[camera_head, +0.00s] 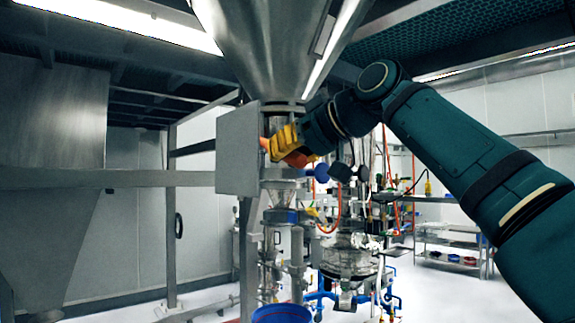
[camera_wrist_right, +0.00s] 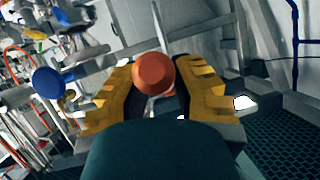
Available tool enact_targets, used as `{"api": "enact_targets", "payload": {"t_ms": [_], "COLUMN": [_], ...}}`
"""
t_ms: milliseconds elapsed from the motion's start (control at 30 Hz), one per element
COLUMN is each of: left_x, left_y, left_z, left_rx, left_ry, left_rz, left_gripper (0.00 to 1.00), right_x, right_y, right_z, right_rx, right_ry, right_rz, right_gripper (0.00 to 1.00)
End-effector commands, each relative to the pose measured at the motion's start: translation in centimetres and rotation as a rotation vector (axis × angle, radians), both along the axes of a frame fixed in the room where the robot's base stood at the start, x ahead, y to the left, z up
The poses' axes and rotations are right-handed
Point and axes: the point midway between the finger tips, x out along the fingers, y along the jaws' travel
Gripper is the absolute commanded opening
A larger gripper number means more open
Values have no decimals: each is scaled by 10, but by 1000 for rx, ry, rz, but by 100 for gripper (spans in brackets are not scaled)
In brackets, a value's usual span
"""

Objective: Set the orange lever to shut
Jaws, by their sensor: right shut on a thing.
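The orange lever (camera_head: 297,159) shows only in part in the head view, just below the steel hopper and beside a grey box. In the right wrist view its round orange end (camera_wrist_right: 153,73) sits between the two yellow fingers. My right gripper (camera_head: 283,143) is shut on the lever, with the arm reaching in from the right. The right gripper (camera_wrist_right: 155,92) also fills the middle of the wrist view, one finger on each side of the lever. Most of the lever's shaft is hidden by the fingers. My left gripper is not in view.
The hopper cone (camera_head: 268,45) hangs directly above the gripper. A flat grey box (camera_head: 238,150) stands close at its left. Glassware and tubing (camera_head: 350,255) are below right, and a blue bucket (camera_head: 282,313) is at the bottom. A large steel vessel (camera_head: 55,120) stands at far left.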

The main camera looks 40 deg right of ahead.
Motion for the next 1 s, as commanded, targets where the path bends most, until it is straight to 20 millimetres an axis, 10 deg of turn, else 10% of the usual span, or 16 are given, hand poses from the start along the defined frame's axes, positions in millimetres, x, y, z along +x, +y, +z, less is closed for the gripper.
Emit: {"api": "enact_targets", "payload": {"t_ms": [533,567,633,1000], "left_x": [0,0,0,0], "left_y": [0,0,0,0], "left_z": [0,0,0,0], "left_rx": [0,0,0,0], "left_ry": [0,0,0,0], "left_rz": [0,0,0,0], "left_gripper": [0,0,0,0], "right_x": [-6,-6,-6,-7], "right_y": [-4,-4,-4,-6], "right_z": [8,8,8,7], "right_rx": [13,13,13,12], "right_ry": [31,31,32,34], "right_rz": [-14,-14,-14,-17], "right_gripper": [0,29,54,57]}}
